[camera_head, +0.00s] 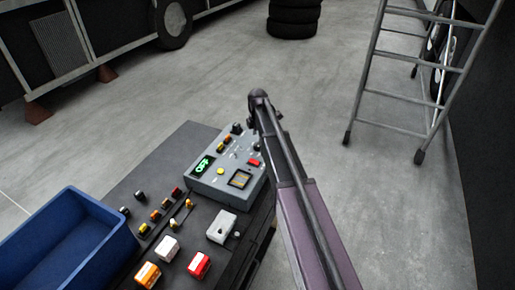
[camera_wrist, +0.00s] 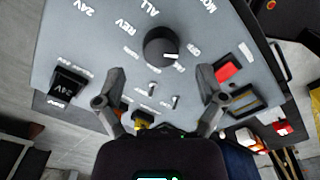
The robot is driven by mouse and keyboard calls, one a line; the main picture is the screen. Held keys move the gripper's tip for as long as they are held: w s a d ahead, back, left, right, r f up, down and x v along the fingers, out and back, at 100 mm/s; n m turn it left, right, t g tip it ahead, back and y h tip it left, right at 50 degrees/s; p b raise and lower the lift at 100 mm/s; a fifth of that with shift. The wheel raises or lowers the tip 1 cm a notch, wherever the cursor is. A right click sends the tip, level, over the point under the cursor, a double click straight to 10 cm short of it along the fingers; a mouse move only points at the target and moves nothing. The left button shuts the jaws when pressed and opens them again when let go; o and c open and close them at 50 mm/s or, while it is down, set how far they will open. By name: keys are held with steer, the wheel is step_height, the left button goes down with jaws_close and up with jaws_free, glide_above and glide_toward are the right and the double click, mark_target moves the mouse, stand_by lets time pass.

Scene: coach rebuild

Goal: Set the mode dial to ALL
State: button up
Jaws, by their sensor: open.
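The mode dial (camera_wrist: 160,46) is a round black knob on a grey control panel (camera_wrist: 90,48), seen in the wrist view. Its white mark points to the lower right, beside the OFF lettering. The ALL lettering (camera_wrist: 152,9) is above the knob, with REV and 24V to its left. My gripper (camera_wrist: 162,78) is open and empty, with its fingers apart below the knob on either side. I cannot tell its height above the panel. In the head view the panel (camera_head: 214,187) sits on the dark bench, and my arm hides part of that area.
The panel also carries a red switch (camera_wrist: 227,73), a black rocker (camera_wrist: 67,88) and small toggles. On the bench, a blue bin (camera_head: 70,240), a grey box (camera_head: 222,227) and several coloured blocks stand near the panel. A ladder (camera_head: 410,80) stands at right on open floor.

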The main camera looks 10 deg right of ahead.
mark_target(258, 146)
steer(key=shift+f+b, duration=1.45)
steer(key=shift+f, duration=0.3)
steer(key=c, duration=1.2)
